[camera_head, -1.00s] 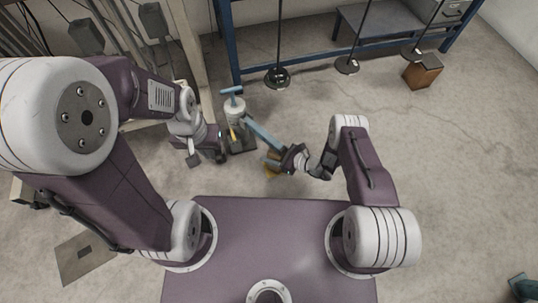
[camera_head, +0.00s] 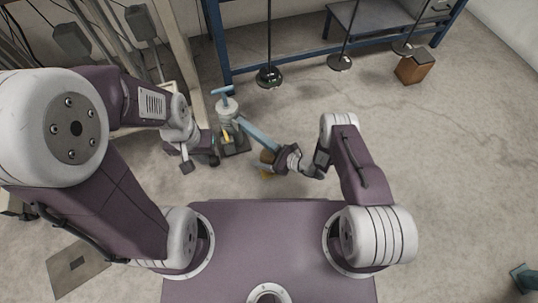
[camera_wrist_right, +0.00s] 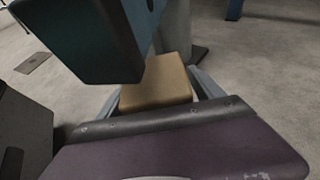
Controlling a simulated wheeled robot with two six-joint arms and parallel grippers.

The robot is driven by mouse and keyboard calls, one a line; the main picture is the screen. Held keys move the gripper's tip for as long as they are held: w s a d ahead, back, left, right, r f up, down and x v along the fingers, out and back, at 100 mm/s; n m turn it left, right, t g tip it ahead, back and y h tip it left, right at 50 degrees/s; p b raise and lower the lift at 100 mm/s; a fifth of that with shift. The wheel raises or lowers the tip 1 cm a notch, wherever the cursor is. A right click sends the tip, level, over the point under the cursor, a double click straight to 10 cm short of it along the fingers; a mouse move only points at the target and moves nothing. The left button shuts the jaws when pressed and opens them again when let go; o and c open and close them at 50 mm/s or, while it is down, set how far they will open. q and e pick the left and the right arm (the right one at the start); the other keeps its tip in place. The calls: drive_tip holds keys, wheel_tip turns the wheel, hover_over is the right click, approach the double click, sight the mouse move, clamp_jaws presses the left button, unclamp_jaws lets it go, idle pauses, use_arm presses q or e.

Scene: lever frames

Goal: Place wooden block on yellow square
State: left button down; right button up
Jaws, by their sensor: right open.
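My right gripper (camera_head: 275,161) is low over the floor, just ahead of my base. A tan block (camera_wrist_right: 157,82), wood-like in colour, shows in the right wrist view between the grey fingers, which stand apart. It is small in the head view (camera_head: 266,162) and partly hidden by the gripper. I cannot tell whether the fingers touch it. A brown box (camera_head: 414,68) with a dark top stands far off at the back right. My left gripper (camera_head: 196,158) is left of the lever stand, too small to read its jaws. I see no clear yellow square.
A blue lever (camera_head: 258,133) runs from a stand (camera_head: 235,143) to beside my right gripper. A dark teal part (camera_wrist_right: 85,40) looms close in the wrist view. Several hanging discs (camera_head: 269,77) and a blue-framed bench (camera_head: 310,55) are behind.

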drive_tip(key=p+v, duration=0.6)
drive_tip(key=v, duration=0.6)
